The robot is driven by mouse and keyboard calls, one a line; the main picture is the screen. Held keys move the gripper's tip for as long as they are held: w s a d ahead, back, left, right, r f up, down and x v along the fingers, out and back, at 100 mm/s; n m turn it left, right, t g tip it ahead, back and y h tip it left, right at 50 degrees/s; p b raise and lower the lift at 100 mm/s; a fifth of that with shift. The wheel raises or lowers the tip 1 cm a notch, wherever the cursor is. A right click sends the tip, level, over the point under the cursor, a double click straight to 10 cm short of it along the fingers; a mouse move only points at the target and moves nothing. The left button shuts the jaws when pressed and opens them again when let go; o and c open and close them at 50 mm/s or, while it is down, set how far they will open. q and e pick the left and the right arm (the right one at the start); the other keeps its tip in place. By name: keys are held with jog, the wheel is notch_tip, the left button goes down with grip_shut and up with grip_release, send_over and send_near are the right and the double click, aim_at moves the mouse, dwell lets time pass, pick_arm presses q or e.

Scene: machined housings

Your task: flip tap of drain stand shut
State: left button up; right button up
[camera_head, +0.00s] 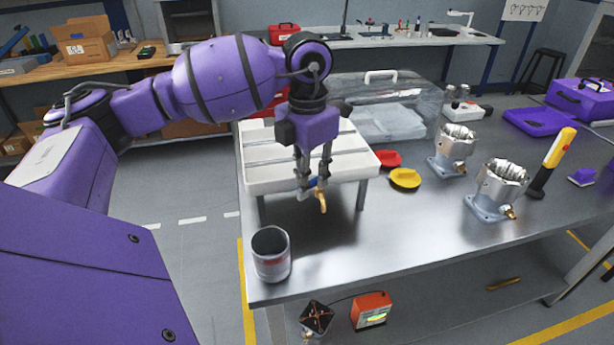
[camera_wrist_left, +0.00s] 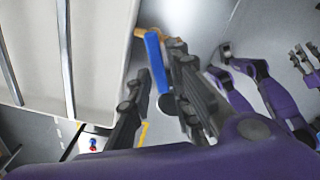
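The drain stand (camera_head: 255,182) is a white ribbed tray on legs at the table's left end. Its brass tap (camera_head: 321,200) hangs at the front edge with a blue lever (camera_head: 312,182). My left gripper (camera_head: 312,186) points down at the tap, its fingers on either side of the lever. In the left wrist view, the blue lever (camera_wrist_left: 155,62) lies between the open fingertips, close to the right-hand finger. The brass part (camera_wrist_left: 150,34) is partly hidden behind that finger. I cannot tell whether a finger touches the lever. My right gripper does not show in the head view.
A grey cup (camera_head: 271,255) stands at the table's front left corner. Red (camera_head: 387,159) and yellow (camera_head: 405,178) scoops lie right of the stand. Two machined housings (camera_head: 453,150) (camera_head: 497,190) and a yellow-black tool (camera_head: 552,160) stand further right. The table's front middle is clear.

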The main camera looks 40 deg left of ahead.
pick_arm(q)
jog(key=shift+c, duration=1.3)
grip_shut()
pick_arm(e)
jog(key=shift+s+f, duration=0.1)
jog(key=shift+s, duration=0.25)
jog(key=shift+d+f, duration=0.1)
pick_arm(q)
jog(key=shift+a+m, duration=0.1)
jog(key=shift+m, duration=0.2)
jog(key=shift+a, duration=0.1)
jog(key=shift+w+a+m+b, duration=0.15)
jog(key=shift+a+m+b, duration=0.1)
jog(key=shift+m, duration=0.6)
jog(key=shift+w+a+m+b, duration=0.1)
jog(key=shift+a+m+b, duration=0.15)
jog(key=shift+m, duration=0.65)
jog(key=shift+w+a+m+b, duration=0.15)
jog(key=shift+m+b, duration=0.15)
jog(key=shift+m, duration=0.55)
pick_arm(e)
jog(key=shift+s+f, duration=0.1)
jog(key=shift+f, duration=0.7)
